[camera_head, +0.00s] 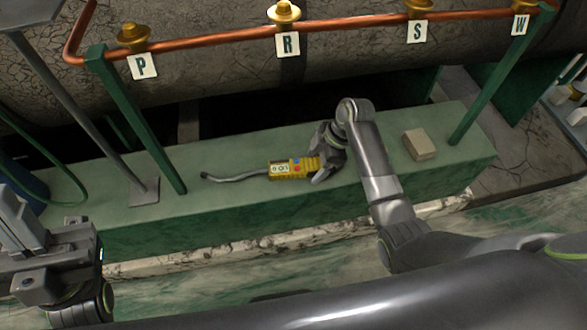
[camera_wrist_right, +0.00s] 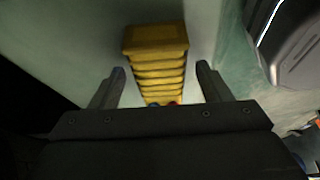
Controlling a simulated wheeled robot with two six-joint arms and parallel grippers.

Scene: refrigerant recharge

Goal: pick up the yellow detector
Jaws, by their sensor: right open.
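The yellow detector (camera_head: 287,168) lies on the green ledge (camera_head: 232,160), with a grey flexible probe pointing left. It has a small display and coloured buttons. My right gripper (camera_head: 318,166) is at the detector's right end with its fingers apart. In the right wrist view, the detector's ribbed yellow handle (camera_wrist_right: 157,60) extends between and beyond the two open fingers of the right gripper (camera_wrist_right: 160,82). Gaps show on both sides, so it is not clamped. My left gripper (camera_head: 50,265) is at the lower left, far from the detector; its fingertips are not clear.
A beige block (camera_head: 420,145) sits on the ledge to the right of my right arm. A copper pipe (camera_head: 350,24) with brass valves and tags P, R, S and W runs above. Green posts (camera_head: 135,120) stand on the ledge. The ledge left of the probe has a grey post foot (camera_head: 145,190).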

